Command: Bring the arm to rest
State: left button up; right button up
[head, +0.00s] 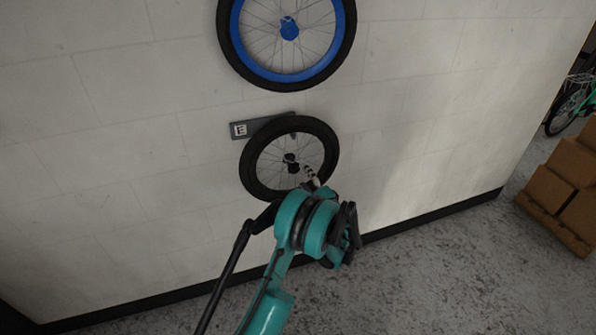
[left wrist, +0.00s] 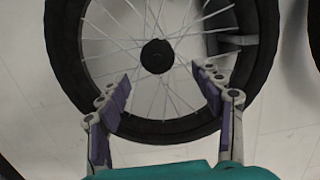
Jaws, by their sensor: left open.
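My left arm (head: 316,225), teal and black, reaches up from the bottom of the head view toward the wall. My left gripper (head: 311,177) shows only in part, in front of the lower right of a small black wheel (head: 247,168). In the left wrist view the gripper (left wrist: 166,82) is open, its two fingers spread apart with nothing between them. The black wheel (left wrist: 66,62) stands beyond the fingers, with its dark hub between them in the picture. I cannot tell whether a finger touches it. My right gripper is not in view.
A larger wheel with a blue rim (head: 235,55) hangs above on the pale wall (head: 130,150). A grey plate marked E (head: 240,130) is behind the black wheel. Brown boxes (head: 552,190) and a green bike (head: 570,105) are at the right. Visible grey floor (head: 430,270) is clear.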

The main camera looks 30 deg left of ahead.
pick_arm(q)
jog(key=s+d+r+n+g+h, duration=0.1)
jog(key=s+d+r+n+h, duration=0.1)
jog(key=s+d+r+h, duration=0.3)
jog(key=s+d+r+n+g+h, duration=0.15)
jog(key=s+r, duration=0.25)
jog(key=s, duration=0.4)
jog(key=s+d+f+n+h, duration=0.1)
jog(key=s+d+h, duration=0.3)
jog(key=s+d, duration=0.3)
jog(key=s+d+f+n+h, duration=0.1)
jog(key=s+d+h, duration=0.3)
jog(key=s+d, duration=0.4)
jog(key=s+n, duration=0.1)
jog(key=s, duration=0.6)
jog(key=shift+s+h, duration=0.35)
jog(key=shift+d, duration=0.1)
